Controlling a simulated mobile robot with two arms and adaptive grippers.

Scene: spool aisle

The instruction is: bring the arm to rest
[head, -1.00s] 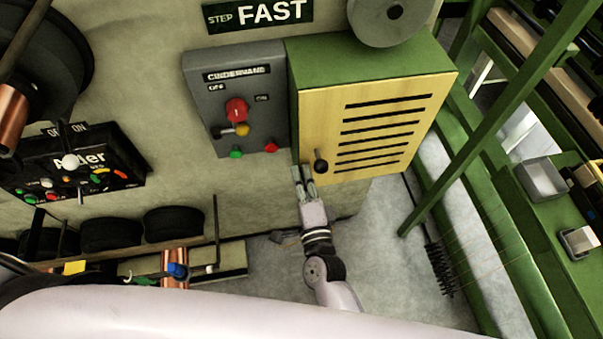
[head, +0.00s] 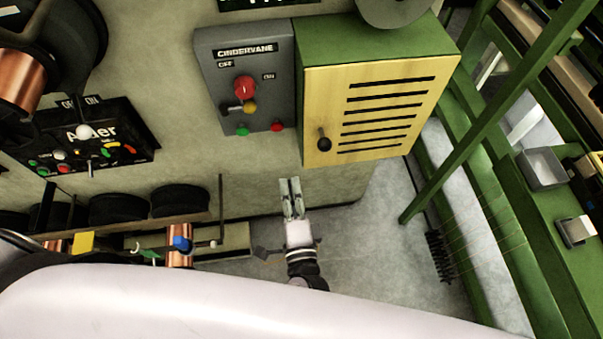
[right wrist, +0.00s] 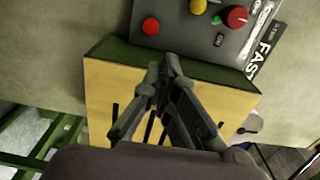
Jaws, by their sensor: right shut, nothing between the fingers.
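My right gripper (head: 291,192) shows in the head view below the cabinet, its two fingers side by side, shut and empty. It is apart from the yellow slotted cabinet door (head: 368,108) and its dark knob (head: 323,144). The door lies flat against the green cabinet (head: 370,40). In the right wrist view the gripper's fingers (right wrist: 168,72) show in front of the yellow door (right wrist: 100,100), covering part of it. My left gripper is in neither view.
A grey Cindervane control box (head: 236,60) with a red knob is left of the cabinet. A black control panel (head: 80,145) is further left. Black rolls (head: 120,207) line the wall base. A green post (head: 490,110) stands at right. Grey floor (head: 370,230) below the cabinet is clear.

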